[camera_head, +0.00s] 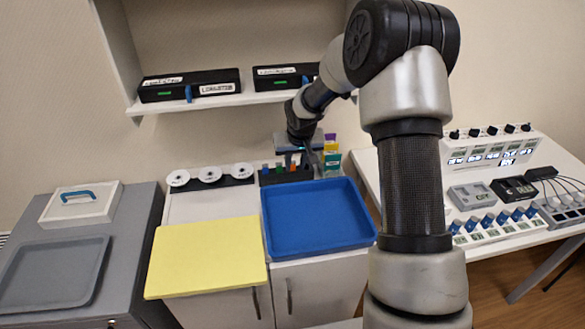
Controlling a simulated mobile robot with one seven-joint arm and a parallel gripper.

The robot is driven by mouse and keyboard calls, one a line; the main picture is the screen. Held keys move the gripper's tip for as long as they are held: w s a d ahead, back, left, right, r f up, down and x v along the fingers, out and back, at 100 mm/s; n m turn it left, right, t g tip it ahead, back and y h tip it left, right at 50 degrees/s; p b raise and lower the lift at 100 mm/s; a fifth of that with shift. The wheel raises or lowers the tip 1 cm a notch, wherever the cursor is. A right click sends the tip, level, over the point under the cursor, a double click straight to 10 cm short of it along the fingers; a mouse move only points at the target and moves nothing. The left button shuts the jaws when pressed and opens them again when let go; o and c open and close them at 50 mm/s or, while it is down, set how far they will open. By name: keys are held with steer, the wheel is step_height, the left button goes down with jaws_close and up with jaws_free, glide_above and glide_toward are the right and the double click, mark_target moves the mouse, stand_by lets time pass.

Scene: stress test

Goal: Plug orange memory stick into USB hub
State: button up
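My arm reaches across the front, and my gripper (308,158) points down at the back of the middle counter, just above and beside a black holder (287,176). Several small coloured sticks stand upright in the holder, among them green and reddish-orange ones; they are too small to tell which is the orange memory stick. The fingers are too small and dark to show whether they are open or hold something. A grey box with a cable (562,209) at the far right table may be the USB hub; I cannot tell for sure.
A blue tray (316,219) and a yellow board (205,256) lie on the middle counter. Three white discs (209,173) are behind. A shelf (226,99) with black boxes hangs above the gripper. The right table carries a row of blue knobs (502,218) and a white panel (492,148).

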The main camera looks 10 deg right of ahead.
mark_target(293, 163)
steer(key=w, duration=0.3)
steer(key=shift+w, duration=0.2)
steer(key=shift+x, duration=1.5)
steer(key=shift+s, duration=0.1)
jaws_close()
